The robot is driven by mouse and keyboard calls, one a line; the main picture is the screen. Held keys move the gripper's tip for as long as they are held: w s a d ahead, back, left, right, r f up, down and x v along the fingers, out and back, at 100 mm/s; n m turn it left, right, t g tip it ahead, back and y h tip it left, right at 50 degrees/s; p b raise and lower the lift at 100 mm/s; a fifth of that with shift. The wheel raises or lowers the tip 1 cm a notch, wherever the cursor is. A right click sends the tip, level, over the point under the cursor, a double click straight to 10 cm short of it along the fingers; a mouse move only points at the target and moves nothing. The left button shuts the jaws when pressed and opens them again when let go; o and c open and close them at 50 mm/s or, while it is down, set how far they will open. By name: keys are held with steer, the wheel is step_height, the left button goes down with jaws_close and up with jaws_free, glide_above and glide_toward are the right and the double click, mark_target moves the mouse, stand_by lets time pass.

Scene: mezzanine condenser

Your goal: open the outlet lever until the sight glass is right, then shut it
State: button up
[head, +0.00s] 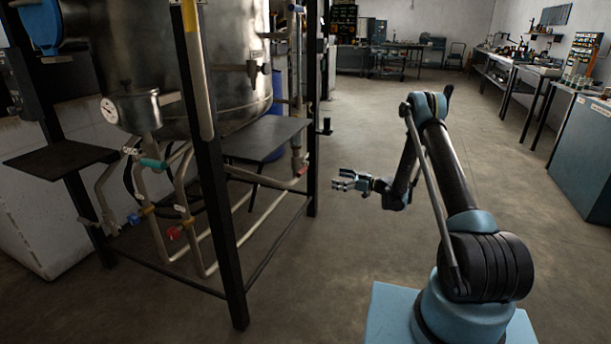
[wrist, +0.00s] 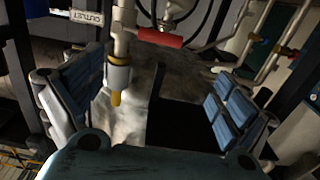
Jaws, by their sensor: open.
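In the wrist view a red lever handle (wrist: 160,38) lies across the top, near a plate that seems to read OUTLET (wrist: 86,17). A red handle also shows on the right-hand pipe in the head view (head: 303,170), probably the same one. My gripper (head: 342,180) is open and empty, apart from the frame and facing left towards it. In the wrist view its two padded fingers (wrist: 152,100) are wide apart, with the red handle beyond them. I cannot clearly make out the sight glass or its level.
The steel vessel (head: 235,65) stands in a black frame whose front post (head: 212,190) is left of my gripper. Other valves have red (head: 173,233), blue (head: 134,218) and teal (head: 153,164) handles. A dark shelf (head: 265,138) juts out. The floor (head: 335,265) between frame and arm is clear.

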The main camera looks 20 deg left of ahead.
mark_target(303, 169)
steer(key=w+a, duration=0.1)
steer(key=a, duration=1.6)
steer(key=shift+w, duration=0.2)
steer(key=shift+c, duration=0.6)
